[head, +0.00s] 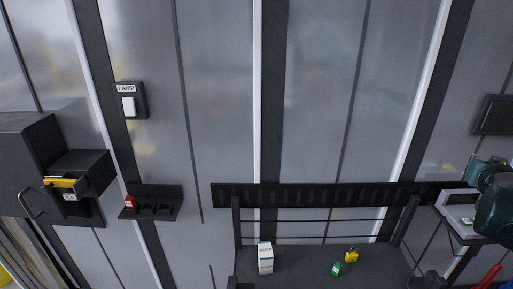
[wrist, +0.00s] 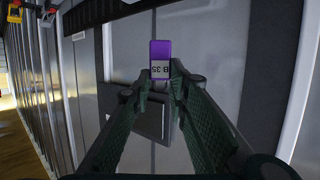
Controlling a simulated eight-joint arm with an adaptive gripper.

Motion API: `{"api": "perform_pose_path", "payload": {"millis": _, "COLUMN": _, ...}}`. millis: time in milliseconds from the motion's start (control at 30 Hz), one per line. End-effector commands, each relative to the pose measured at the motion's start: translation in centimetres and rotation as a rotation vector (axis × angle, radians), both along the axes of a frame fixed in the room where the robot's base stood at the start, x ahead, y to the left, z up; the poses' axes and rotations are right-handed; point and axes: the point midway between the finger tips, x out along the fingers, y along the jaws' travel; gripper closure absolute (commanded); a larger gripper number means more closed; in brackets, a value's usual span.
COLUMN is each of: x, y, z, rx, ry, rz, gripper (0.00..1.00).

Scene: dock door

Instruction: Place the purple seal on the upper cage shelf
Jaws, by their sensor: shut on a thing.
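The purple seal (wrist: 160,50), a small block with a pale label, is held between the fingertips of my gripper (wrist: 160,74) in the wrist view. The label reads upside down there. In the head view only green parts of my arm show at the right edge; the seal cannot be made out there. The dark cage stands low in the head view. Its upper part is a long black slatted shelf or rail (head: 330,196), and below it is a lower dark shelf (head: 305,268). The seal is not seen touching either.
On the lower shelf stand a white box (head: 265,258), a green item (head: 336,269) and a yellow item (head: 351,256). A small wall rack (head: 152,207) holds a red item (head: 129,203). A lamp switch (head: 129,102) is at upper left. A dark panel (wrist: 151,121) lies behind my fingers.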

Motion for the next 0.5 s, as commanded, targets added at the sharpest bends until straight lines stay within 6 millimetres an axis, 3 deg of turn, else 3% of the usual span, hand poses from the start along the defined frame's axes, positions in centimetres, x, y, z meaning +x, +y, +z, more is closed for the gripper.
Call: {"api": "perform_pose_path", "payload": {"millis": 500, "x": 5.8, "y": 13.8, "z": 1.4, "rx": 0.0, "ry": 0.0, "rz": 0.212, "gripper": 0.91}}
